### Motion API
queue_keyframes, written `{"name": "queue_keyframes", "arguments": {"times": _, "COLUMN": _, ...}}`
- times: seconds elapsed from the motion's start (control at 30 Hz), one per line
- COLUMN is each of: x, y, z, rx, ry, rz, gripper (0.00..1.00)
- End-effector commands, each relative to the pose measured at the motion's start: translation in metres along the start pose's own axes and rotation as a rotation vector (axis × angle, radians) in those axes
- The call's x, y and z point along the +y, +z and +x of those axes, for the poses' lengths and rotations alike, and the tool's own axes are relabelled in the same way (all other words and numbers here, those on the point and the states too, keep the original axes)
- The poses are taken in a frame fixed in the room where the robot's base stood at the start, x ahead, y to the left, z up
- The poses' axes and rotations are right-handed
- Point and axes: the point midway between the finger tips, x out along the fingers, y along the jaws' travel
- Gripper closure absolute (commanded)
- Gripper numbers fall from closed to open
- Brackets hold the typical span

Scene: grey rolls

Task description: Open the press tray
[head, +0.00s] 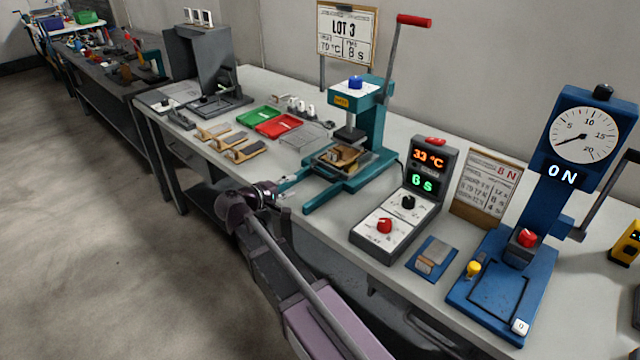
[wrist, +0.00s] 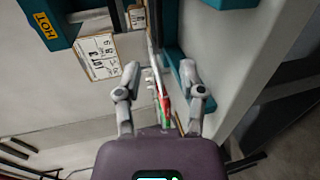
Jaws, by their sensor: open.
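The teal press (head: 368,110) stands on the bench with its red-tipped lever raised. Its plate hangs above a tan, block-like piece on the press tray (head: 342,158), which sits between the teal base rails under the press head. My gripper (head: 286,195) is open and empty, left of the front rails and low near the bench edge. Whether it touches a rail cannot be told. In the wrist view both fingers (wrist: 158,85) are spread, with teal press parts beyond them; the press head with its HOT label (wrist: 44,25) is at top left. The tray cannot be made out there.
A control box (head: 400,215) with red and black knobs stands right of the press. A blue gauge stand (head: 505,285) is further right. Green (head: 260,117) and red (head: 279,125) trays and tan pieces lie left. The LOT 3 board (head: 346,35) stands behind.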

Motion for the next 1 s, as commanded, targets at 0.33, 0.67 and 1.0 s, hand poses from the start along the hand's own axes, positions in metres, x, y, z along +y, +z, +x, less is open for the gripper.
{"name": "queue_keyframes", "arguments": {"times": 0.33, "x": -0.001, "y": -0.006, "z": -0.004, "rx": 0.012, "ry": 0.022, "rz": -0.007, "gripper": 0.49}}
{"name": "queue_keyframes", "arguments": {"times": 0.67, "x": -0.002, "y": -0.006, "z": 0.002, "rx": 0.011, "ry": 0.021, "rz": -0.007, "gripper": 0.49}}
{"name": "queue_keyframes", "arguments": {"times": 1.0, "x": -0.002, "y": -0.006, "z": 0.037, "rx": 0.008, "ry": 0.021, "rz": -0.006, "gripper": 0.49}}
